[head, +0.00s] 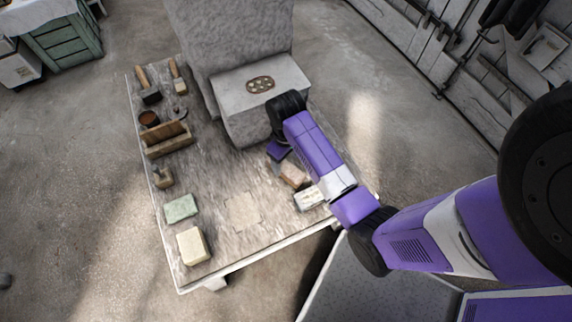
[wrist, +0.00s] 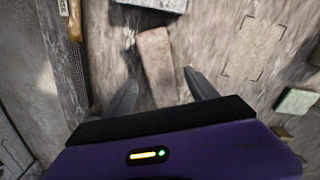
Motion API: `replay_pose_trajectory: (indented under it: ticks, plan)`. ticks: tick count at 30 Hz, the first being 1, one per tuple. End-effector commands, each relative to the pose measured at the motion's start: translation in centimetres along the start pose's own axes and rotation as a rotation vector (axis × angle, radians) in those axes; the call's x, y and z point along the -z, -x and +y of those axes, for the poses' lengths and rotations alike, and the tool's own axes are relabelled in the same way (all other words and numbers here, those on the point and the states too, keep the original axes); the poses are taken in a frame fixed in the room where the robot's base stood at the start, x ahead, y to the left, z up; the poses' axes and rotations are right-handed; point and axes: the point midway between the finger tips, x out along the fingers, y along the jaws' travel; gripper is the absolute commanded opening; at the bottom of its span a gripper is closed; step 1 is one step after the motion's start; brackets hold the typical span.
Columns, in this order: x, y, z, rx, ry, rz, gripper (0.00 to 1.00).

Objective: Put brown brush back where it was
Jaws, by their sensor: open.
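A brown, flat, oblong block (head: 294,173), which may be the brown brush, lies on the worktable (head: 217,240). I cannot make out bristles on it. It also shows in the wrist view (wrist: 157,62), running up from the middle. My gripper (wrist: 162,78) is open, with one finger on each side of the block's near part and nothing clearly held. I cannot tell whether the fingers touch it. In the head view my gripper (head: 279,150) is just beyond the block, partly hidden by my arm. A faint dashed outline (head: 243,209) marks bare tabletop left of the block.
A whitish block (head: 308,198) lies close to the brown one. A green block (head: 181,208), cream block (head: 193,246) and wooden caddy (head: 168,145) line the left side. A stone block (head: 262,122) stands behind.

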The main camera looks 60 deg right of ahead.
Motion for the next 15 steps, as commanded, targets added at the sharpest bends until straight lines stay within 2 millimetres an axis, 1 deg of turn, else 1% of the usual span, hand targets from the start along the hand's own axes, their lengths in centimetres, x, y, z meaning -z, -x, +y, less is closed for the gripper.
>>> replay_pose_trajectory:
  ticks: [1, 6, 10, 15]
  plan:
    - [0.1, 1.3, 0.0, -0.001, 0.001, 0.004, 0.67]
    - [0.1, 4.3, 0.0, 0.0, 0.0, 0.002, 0.67]
    - [0.1, 5.9, 0.0, 0.0, 0.0, 0.001, 0.67]
    - [0.0, 6.7, 0.0, 0.0, -0.001, 0.0, 0.67]
